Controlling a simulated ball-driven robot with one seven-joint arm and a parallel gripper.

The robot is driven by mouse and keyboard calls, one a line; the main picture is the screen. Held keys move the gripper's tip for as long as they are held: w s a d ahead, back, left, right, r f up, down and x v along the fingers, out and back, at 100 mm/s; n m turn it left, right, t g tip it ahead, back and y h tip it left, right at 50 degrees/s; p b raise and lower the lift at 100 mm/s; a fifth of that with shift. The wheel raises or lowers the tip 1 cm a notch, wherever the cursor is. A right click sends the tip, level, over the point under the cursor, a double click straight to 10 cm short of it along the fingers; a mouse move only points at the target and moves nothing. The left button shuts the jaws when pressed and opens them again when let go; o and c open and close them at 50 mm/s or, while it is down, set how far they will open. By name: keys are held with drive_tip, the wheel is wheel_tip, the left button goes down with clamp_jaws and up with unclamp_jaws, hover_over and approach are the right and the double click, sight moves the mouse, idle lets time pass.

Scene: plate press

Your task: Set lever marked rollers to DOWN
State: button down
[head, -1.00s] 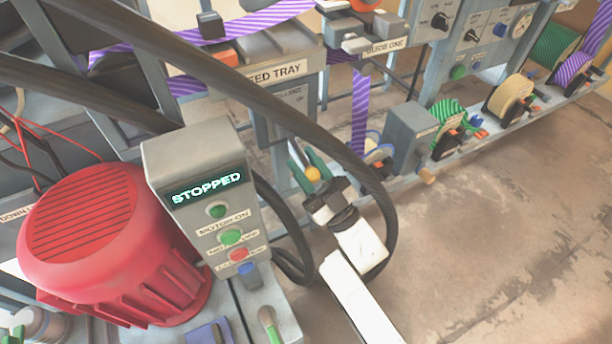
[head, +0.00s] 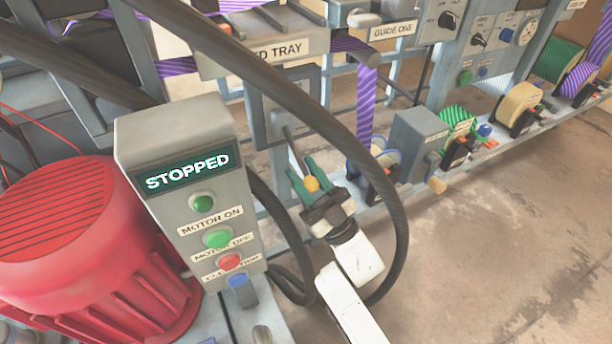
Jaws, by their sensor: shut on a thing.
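A lever with a dark, thin rod (head: 294,148) and an orange-yellow ball knob (head: 311,184) is in the middle of the head view, below the feed tray. The rod slopes down and to the right toward the knob. My gripper (head: 302,168) has green fingers on either side of the knob and is shut on it. The lever's pivot and any rollers or DOWN marking cannot be made out.
A grey control box (head: 185,190) reading STOPPED stands left of my gripper, with a red motor (head: 80,240) beside it. A thick black hose (head: 395,220) arcs around my arm. A grey box (head: 418,140) and several spools stand right. Floor at the lower right is clear.

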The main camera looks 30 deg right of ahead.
drive_tip(key=shift+w+f, duration=0.1)
drive_tip(key=shift+f, duration=0.4)
drive_tip(key=c, duration=1.1)
unclamp_jaws()
drive_tip(key=o, duration=0.3)
drive_tip(key=shift+r, duration=0.2)
drive_tip(key=p+v, duration=0.1)
drive_tip(key=v, duration=1)
drive_tip(key=shift+a, duration=0.1)
